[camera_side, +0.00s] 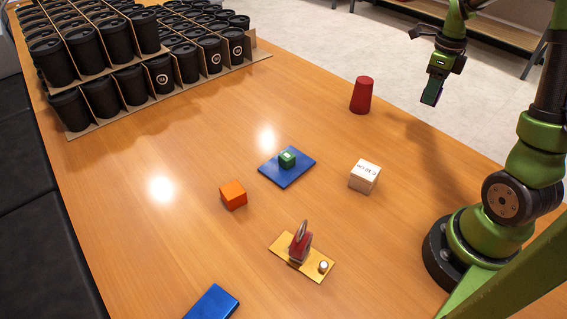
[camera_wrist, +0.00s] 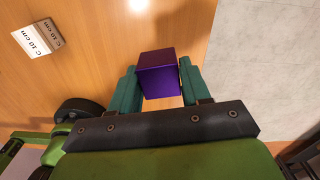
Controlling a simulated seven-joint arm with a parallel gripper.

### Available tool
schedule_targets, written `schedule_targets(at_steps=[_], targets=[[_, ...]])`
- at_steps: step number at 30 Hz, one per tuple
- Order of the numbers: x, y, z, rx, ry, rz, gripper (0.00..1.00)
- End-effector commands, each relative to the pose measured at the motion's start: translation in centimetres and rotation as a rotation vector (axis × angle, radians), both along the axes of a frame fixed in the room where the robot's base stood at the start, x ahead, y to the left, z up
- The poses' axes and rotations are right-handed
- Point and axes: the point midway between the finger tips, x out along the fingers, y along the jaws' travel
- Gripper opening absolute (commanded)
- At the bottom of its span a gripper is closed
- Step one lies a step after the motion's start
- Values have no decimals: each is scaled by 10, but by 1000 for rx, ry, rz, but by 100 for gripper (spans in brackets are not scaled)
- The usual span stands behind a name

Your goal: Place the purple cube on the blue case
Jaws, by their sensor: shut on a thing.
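The purple cube (camera_wrist: 159,75) sits between the two green fingers of my gripper (camera_wrist: 158,88) in the wrist view, and the fingers are shut on it. In the side view my gripper (camera_side: 432,94) hangs above the right part of the table, near its far edge. The purple cube does not show clearly there. A flat blue piece (camera_side: 272,175) lies mid-table with a small green cube (camera_side: 287,158) on it. Another flat blue piece (camera_side: 213,303) is cut off by the bottom edge of the side view. I cannot tell which is the blue case.
A white box (camera_side: 364,177), an orange cube (camera_side: 233,194) and a red cup (camera_side: 362,95) stand on the table. A yellow plate (camera_side: 318,273) carries a red piece and a small white knob. Several black cups fill cardboard holders (camera_side: 110,117) at the back left.

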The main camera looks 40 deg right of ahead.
Motion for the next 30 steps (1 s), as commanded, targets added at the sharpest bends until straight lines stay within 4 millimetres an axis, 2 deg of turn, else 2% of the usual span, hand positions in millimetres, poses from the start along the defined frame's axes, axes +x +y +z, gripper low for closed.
schedule_targets(at_steps=[3, 10, 14, 17, 20, 23, 26, 30], targets=[[0, 0, 20, -1, -3, 0, 11], [26, 35, 17, 5, 1, 195, 11], [44, 67, 17, 7, 2, 358, 11], [60, 102, 16, 10, 2, 529, 11], [74, 147, 16, 13, 3, 745, 11], [83, 201, 15, 16, 4, 995, 11], [84, 256, 15, 17, 4, 1251, 11], [70, 332, 15, 18, 4, 1611, 11]])
